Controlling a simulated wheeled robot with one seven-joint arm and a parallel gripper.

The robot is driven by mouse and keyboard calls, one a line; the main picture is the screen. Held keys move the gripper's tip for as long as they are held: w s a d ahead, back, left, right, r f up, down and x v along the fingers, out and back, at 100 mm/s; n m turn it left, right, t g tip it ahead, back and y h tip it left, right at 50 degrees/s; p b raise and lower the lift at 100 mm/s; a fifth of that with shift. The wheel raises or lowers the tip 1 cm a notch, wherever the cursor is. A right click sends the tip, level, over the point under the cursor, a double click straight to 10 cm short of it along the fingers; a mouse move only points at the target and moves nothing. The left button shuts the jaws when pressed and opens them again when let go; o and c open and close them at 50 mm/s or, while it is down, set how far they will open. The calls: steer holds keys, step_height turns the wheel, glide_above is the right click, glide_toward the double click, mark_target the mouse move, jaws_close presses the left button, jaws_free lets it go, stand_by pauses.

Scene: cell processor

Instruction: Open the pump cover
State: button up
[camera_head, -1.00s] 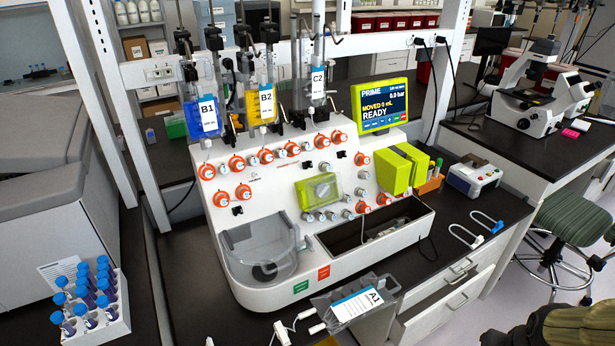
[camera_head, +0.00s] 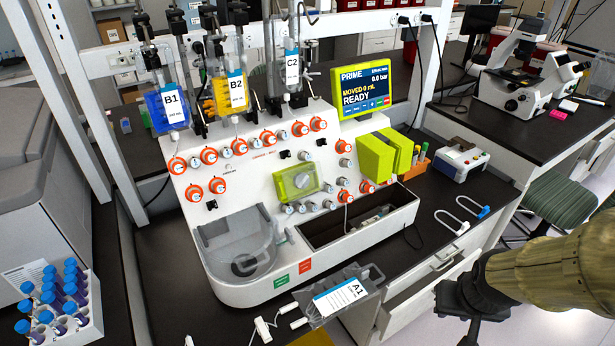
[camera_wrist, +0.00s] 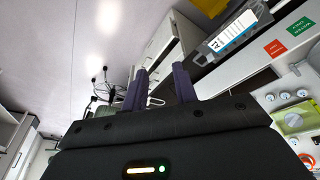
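The cell processor (camera_head: 240,200) is a white machine on the dark bench. A translucent yellow-green cover (camera_head: 297,181), apparently the pump cover, lies closed over a round part on its sloped front panel. The same cover shows at the right edge of the wrist view (camera_wrist: 293,121). My gripper (camera_head: 458,312) is at the lower right of the head view, in front of the bench and well apart from the cover. In the wrist view its two fingers (camera_wrist: 160,82) stand apart with nothing between them.
Orange-ringed knobs (camera_head: 217,185) surround the cover. A solid green block (camera_head: 376,157) stands to its right, below the screen (camera_head: 362,93). An open drawer (camera_head: 400,290) juts out near my gripper. Tubes (camera_head: 70,300) stand at left.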

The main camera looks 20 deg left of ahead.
steer(key=w+a+r+n+t+y, duration=0.1)
steer(key=w+a+n+t+y, duration=0.15)
steer(key=w+a+n, duration=0.35)
steer(key=w+a+n+t+y, duration=0.1)
steer(key=w+a+n+t, duration=0.25)
steer(key=w+n, duration=0.4)
steer(key=w+a+r+n+y, duration=0.1)
steer(key=a+r+n+y, duration=0.1)
steer(key=a+n+y, duration=0.2)
steer(key=w+a+r+n+y, duration=0.2)
steer(key=a+n+y, duration=0.2)
steer(key=a+n, duration=0.5)
steer(key=a+b, duration=0.1)
steer(key=a, duration=0.2)
steer(key=shift+a+r+t, duration=0.15)
steer(key=shift+r+t, duration=0.1)
steer(key=shift+t, duration=0.15)
steer(key=shift+w+n+y, duration=0.1)
steer(key=shift+n+y, duration=0.15)
steer(key=p, duration=0.6)
glide_toward(308, 176)
steer(key=w+a, duration=0.1)
steer(key=a, duration=0.3)
steer(key=w+a, duration=0.1)
steer(key=a, duration=0.1)
steer(key=shift+w+a+r, duration=0.2)
steer(key=shift+w+r, duration=0.15)
